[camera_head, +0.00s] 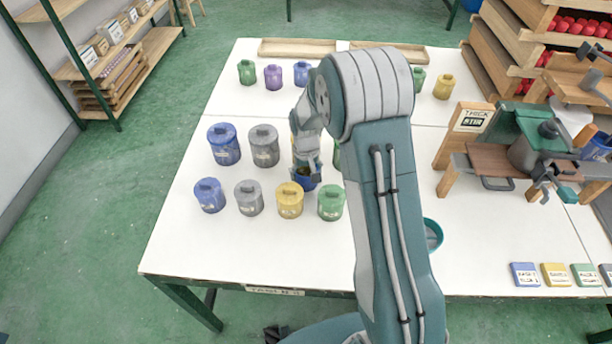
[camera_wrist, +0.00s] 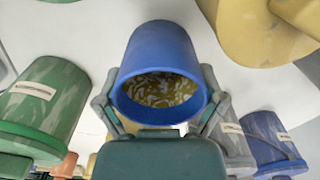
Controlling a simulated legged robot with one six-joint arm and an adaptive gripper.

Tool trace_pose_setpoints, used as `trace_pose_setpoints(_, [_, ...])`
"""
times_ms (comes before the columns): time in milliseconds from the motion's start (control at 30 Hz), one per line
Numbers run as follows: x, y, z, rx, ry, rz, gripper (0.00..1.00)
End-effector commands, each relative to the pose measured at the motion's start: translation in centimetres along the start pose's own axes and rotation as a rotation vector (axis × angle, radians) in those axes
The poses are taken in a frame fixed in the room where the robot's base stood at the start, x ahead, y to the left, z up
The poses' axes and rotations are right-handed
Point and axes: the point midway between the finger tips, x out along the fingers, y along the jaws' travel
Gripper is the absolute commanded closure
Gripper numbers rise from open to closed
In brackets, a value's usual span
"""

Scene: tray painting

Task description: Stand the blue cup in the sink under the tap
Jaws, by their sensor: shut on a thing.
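The blue cup (camera_head: 305,184) is in my gripper (camera_head: 306,174), among the lidded pots on the white table. In the wrist view the blue cup (camera_wrist: 160,48) fills the middle, between the two fingers of my gripper (camera_wrist: 159,102). The fingers are shut on its sides. The cup's mouth faces the wrist camera, and yellowish-brown contents with pale flecks show inside. I cannot tell whether the cup touches the table. I cannot make out a sink or tap in either view.
Blue (camera_head: 224,144), grey (camera_head: 264,146), yellow (camera_head: 290,200) and green (camera_head: 331,203) pots crowd around the gripper. A teal round vessel (camera_head: 433,235) is partly behind my arm. A green machine (camera_head: 540,140) stands right. The table's (camera_head: 490,235) right-middle has bare room.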

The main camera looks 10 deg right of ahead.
Motion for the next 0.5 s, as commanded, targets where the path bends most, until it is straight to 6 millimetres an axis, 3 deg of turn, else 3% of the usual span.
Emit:
trace_pose_setpoints(100, [1.45, 0.01, 0.03, 0.0, -0.001, 0.0, 0.59])
trace_pose_setpoints(400, [1.62, 0.01, 0.03, 0.0, -0.001, 0.0, 0.59])
trace_pose_setpoints(433, [1.58, 0.01, 0.01, 0.0, 0.0, 0.0, 0.0])
trace_pose_setpoints(500, [1.56, 0.01, 0.01, 0.0, 0.0, 0.0, 0.0])
